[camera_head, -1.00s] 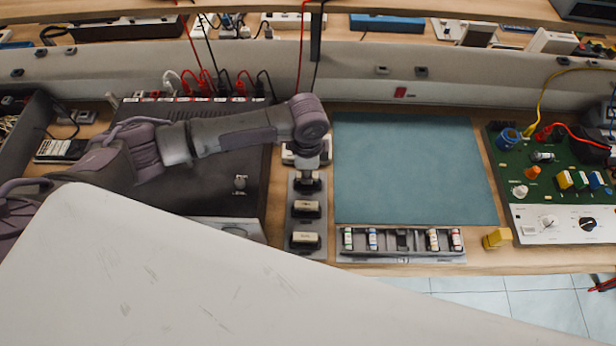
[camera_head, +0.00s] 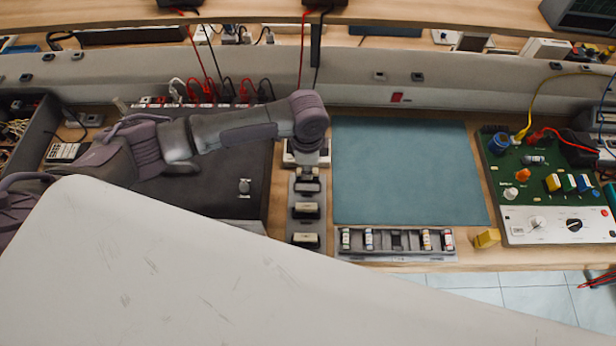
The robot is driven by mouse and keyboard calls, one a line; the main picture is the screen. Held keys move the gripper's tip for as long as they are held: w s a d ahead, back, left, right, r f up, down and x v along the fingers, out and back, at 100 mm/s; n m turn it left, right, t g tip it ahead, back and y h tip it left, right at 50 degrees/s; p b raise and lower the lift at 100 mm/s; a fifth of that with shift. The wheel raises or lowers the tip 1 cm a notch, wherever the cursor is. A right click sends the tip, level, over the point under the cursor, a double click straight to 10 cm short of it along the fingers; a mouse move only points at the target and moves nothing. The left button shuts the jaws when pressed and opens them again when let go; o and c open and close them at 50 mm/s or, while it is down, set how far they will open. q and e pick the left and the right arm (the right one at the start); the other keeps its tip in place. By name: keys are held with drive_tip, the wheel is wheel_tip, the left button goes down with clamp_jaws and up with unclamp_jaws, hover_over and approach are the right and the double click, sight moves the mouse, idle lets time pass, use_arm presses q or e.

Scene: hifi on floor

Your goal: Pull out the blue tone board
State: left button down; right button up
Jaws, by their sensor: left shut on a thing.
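A small blue upright block (camera_head: 584,183), which may be the blue tone board, stands on the green circuit board (camera_head: 519,178) at the right, beside a yellow and a green one. My left gripper (camera_head: 308,172) is far to the left of it, pointing down at the far end of a grey strip (camera_head: 305,225). It is shut on the farthest of the cream-topped blocks (camera_head: 308,187) there, whose upper part it hides. Two more such blocks sit nearer on the strip. My right gripper is not in view.
A bare teal mat (camera_head: 407,170) lies between the strip and the green board. A rack (camera_head: 395,255) of small cylinders and a loose yellow block (camera_head: 487,238) lie along the front edge. A dark case (camera_head: 225,185) is left of the strip.

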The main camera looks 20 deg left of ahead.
use_arm(q)
drive_tip(key=shift+r+p, duration=1.65)
drive_tip(key=shift+r, duration=0.05)
